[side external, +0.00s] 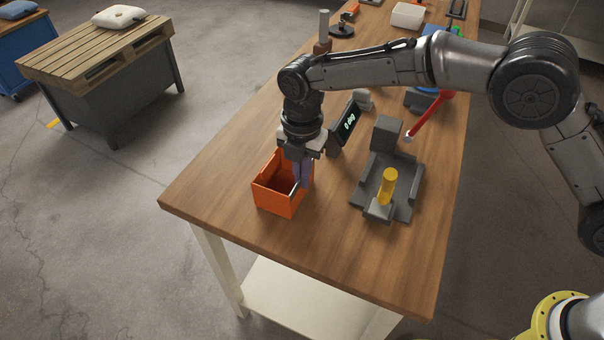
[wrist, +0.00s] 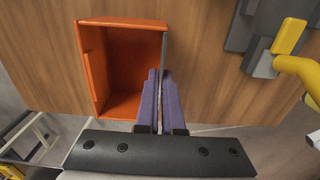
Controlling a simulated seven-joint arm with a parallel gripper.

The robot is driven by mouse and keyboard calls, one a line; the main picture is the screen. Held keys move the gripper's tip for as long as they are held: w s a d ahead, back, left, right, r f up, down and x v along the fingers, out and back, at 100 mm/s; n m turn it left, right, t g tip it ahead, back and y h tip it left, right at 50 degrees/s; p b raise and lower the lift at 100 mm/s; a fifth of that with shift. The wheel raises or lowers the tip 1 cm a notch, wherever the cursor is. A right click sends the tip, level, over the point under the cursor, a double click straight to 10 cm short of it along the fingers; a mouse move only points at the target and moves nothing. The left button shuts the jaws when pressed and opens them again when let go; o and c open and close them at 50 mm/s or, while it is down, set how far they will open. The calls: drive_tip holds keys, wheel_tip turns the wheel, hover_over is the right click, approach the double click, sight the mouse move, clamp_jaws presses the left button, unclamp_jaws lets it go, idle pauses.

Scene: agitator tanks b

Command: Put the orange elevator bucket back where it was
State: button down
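The orange elevator bucket (side external: 272,200) is an open-topped, empty box near the table's front left edge. It also shows in the wrist view (wrist: 92,65), left of the fingers. My gripper (side external: 301,175) points down at the bucket's right side. In the wrist view its two purple fingers (wrist: 160,80) are close together, one on each side of the bucket's right wall, and look shut on it. The fingers cover part of that wall. The bucket looks upright and at table level; I cannot tell whether it rests fully on the wood.
Right of the bucket is a grey fixture (side external: 400,196) with a yellow post (side external: 388,185). A small display (side external: 347,122) and a red-handled part (side external: 430,112) stand behind. Bare wooden tabletop (side external: 300,245) lies in front and to the left.

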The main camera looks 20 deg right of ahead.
drive_tip(key=shift+f, duration=0.1)
drive_tip(key=c, duration=1.4)
unclamp_jaws()
drive_tip(key=shift+f, duration=0.1)
drive_tip(key=o, duration=0.3)
drive_tip(key=shift+o, duration=0.2)
